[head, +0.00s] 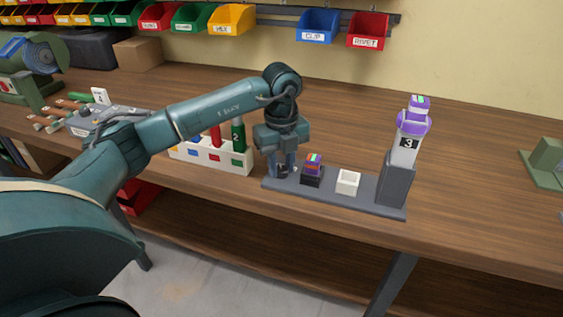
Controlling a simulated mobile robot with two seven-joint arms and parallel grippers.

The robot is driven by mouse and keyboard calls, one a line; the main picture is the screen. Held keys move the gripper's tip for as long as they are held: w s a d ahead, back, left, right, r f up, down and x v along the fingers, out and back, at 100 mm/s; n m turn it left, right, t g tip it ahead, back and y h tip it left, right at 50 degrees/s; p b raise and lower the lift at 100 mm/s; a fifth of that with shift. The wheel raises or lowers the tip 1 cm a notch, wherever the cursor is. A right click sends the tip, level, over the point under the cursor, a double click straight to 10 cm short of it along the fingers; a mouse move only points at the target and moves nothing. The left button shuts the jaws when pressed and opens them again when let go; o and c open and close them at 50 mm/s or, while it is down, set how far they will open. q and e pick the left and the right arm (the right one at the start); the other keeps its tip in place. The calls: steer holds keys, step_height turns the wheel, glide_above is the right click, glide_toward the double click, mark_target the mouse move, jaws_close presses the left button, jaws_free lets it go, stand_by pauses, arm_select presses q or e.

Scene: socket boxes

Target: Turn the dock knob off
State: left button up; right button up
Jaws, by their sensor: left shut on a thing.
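The dock is a long grey base (330,195) near the front edge of the workbench. My left gripper (282,174) points down at the dock's left end. It is shut on a small dark part there, which I take as the dock knob; the fingers mostly hide it, and its turn angle cannot be told. On the dock, a black socket holds a purple block with a coloured top (314,162). A white open socket box (347,182) is beside it. A grey holder (395,180) at the right end holds an upright purple-and-white tool marked 3 (408,145). My right gripper is not in view.
A white rack (235,163) with coloured upright tools, one green marked 2, stands just left of the gripper. A green fixture (545,160) is at the far right. Coloured bins, including a red RIVET bin (368,30), hang behind. The bench behind the dock is clear.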

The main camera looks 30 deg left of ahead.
mark_target(281, 168)
arm_select(q)
steer(key=o, duration=1)
steer(key=shift+r+p, duration=0.55)
steer(key=shift+r, duration=6.1)
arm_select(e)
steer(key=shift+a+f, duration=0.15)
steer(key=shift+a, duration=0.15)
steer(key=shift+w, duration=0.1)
